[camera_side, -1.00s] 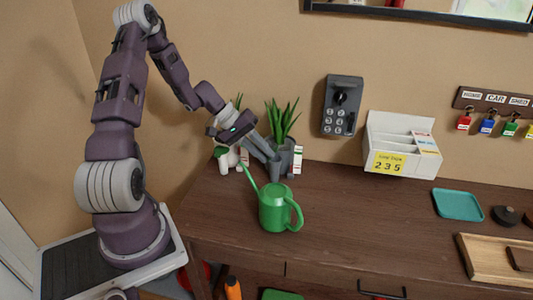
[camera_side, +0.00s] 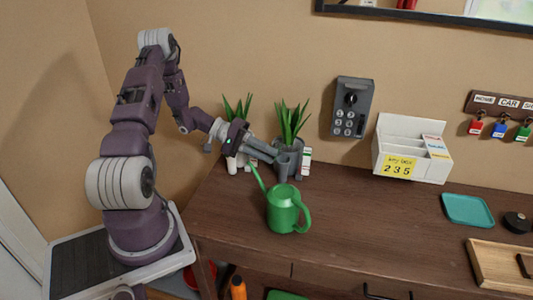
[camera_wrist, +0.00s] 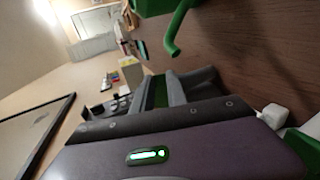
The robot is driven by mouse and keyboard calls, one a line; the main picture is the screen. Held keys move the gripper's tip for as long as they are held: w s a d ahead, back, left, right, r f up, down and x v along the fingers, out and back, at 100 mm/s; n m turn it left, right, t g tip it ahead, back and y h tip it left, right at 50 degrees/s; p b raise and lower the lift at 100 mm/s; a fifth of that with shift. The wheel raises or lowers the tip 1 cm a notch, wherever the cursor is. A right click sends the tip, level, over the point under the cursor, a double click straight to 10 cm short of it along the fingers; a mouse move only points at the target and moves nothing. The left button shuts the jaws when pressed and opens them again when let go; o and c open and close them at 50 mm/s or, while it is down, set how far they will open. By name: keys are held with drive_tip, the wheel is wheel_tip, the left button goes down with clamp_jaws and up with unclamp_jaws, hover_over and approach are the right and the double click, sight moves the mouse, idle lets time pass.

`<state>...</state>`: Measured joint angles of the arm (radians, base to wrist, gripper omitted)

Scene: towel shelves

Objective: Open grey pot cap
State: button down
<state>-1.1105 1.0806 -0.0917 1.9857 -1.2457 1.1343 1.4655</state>
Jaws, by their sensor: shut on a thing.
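The grey pot (camera_side: 289,159) holds a spiky green plant and stands at the back left of the table in the side view. Small grey stubs stick out from its side. My gripper (camera_side: 271,154) reaches it from the left, with its grey fingers nearly level. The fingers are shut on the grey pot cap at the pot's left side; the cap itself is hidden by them. In the wrist view the fingers (camera_wrist: 160,88) show close together with a dark green strip between them, which I cannot identify.
A green watering can (camera_side: 284,208) stands just in front of the pot. A white pot (camera_side: 238,163) with a plant is behind my gripper. A key box (camera_side: 351,107) hangs on the wall, beside a white card holder (camera_side: 408,150). The table's front middle is clear.

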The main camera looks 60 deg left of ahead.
drive_tip(key=shift+d, duration=0.1)
drive_tip(key=c, duration=1.3)
unclamp_jaws()
